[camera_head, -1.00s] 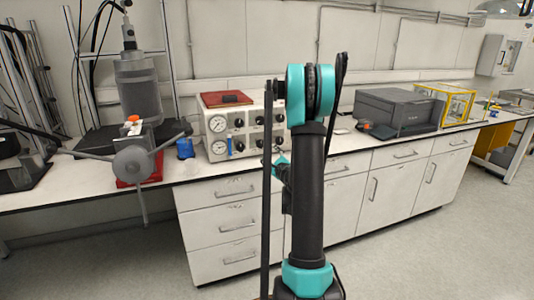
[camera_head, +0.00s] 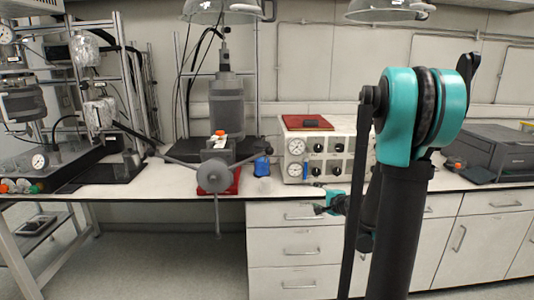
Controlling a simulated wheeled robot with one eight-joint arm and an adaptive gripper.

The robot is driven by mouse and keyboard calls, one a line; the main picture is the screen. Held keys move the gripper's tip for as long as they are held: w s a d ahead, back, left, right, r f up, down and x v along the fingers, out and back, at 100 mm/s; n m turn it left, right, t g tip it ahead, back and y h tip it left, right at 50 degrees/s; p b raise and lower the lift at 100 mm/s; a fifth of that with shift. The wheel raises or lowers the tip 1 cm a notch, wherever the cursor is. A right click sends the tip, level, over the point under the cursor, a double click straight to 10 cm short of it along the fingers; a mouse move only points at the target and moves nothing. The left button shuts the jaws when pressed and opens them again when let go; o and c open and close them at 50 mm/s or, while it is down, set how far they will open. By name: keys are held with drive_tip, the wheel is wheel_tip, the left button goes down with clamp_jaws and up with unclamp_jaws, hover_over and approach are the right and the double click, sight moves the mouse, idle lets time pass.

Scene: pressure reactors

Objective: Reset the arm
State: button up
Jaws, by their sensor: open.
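My arm, black with teal joints, stands folded upright at the right of the head view. Its teal elbow is at the top and a dark link hangs down on its left side. My gripper (camera_head: 322,209) shows small beside the arm, in front of the drawer fronts. It is open and points to the left, with nothing seen between its fingers. It is apart from the bench and everything on it. Part of its wrist is hidden behind the dark link.
A white bench (camera_head: 275,190) runs across the view. On it stand a pressure reactor (camera_head: 227,105), a grey clamp with long handles (camera_head: 212,176), a gauge box (camera_head: 318,160) and a dark grey machine (camera_head: 490,150). Lamps hang above. The floor (camera_head: 160,265) in front is clear.

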drive_tip(key=s+a+f+n+g, duration=0.25)
drive_tip(key=s+a+n, duration=0.2)
drive_tip(key=s, duration=0.25)
drive_tip(key=s+d+f+n+g+h, duration=0.1)
drive_tip(key=s+f+n+g+h, duration=0.1)
drive_tip(key=s, duration=0.9)
drive_tip(key=s+d+f+n+g+h, duration=0.2)
drive_tip(key=s+f+n+g, duration=0.3)
drive_tip(key=s+n, duration=0.3)
drive_tip(key=s+f+h, duration=0.1)
drive_tip(key=s, duration=0.3)
drive_tip(key=shift+d+f, duration=0.3)
drive_tip(key=shift+f, duration=0.05)
drive_tip(key=shift+n, duration=0.25)
